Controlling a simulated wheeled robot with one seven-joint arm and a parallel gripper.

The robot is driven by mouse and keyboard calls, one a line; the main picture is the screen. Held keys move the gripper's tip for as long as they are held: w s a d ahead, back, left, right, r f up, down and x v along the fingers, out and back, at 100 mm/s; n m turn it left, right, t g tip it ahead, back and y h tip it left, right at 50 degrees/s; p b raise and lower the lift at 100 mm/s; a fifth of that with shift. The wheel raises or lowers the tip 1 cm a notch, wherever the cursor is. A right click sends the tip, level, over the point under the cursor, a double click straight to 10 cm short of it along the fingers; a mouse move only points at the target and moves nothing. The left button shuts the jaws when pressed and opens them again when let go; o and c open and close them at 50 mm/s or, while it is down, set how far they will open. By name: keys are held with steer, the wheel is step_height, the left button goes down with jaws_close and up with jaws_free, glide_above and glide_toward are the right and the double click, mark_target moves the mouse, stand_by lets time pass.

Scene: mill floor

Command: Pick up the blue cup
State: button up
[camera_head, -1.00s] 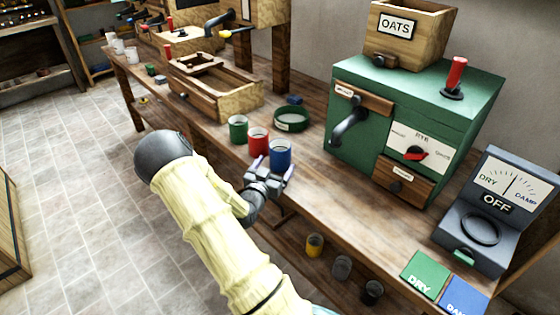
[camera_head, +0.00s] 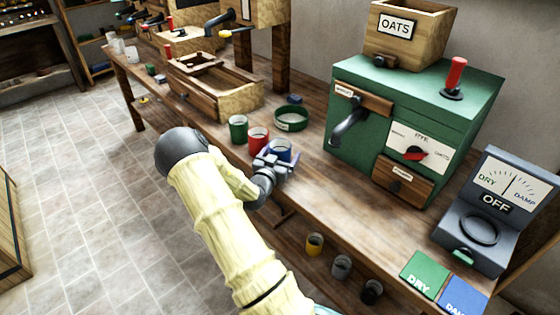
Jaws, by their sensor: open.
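The blue cup (camera_head: 280,146) stands upright on the wooden bench near its front edge, to the right of a red cup (camera_head: 258,138) and a green cup (camera_head: 238,128). My gripper (camera_head: 275,160) is at the blue cup, in front of it and overlapping it in the picture. Its fingers are open, and they hide the cup's lower part. I cannot tell whether the fingers touch the cup.
A green mill (camera_head: 405,125) stands right of the cups, and a green ring-shaped dish (camera_head: 291,118) lies behind them. A grey meter (camera_head: 485,215) and green and blue pads (camera_head: 425,273) are at the right. Several small cups (camera_head: 314,243) sit on a lower shelf.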

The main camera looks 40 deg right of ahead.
stand_by(0.4)
steer(key=c, duration=1.2)
step_height(320, 180, up, 10)
steer(key=shift+p, duration=0.4)
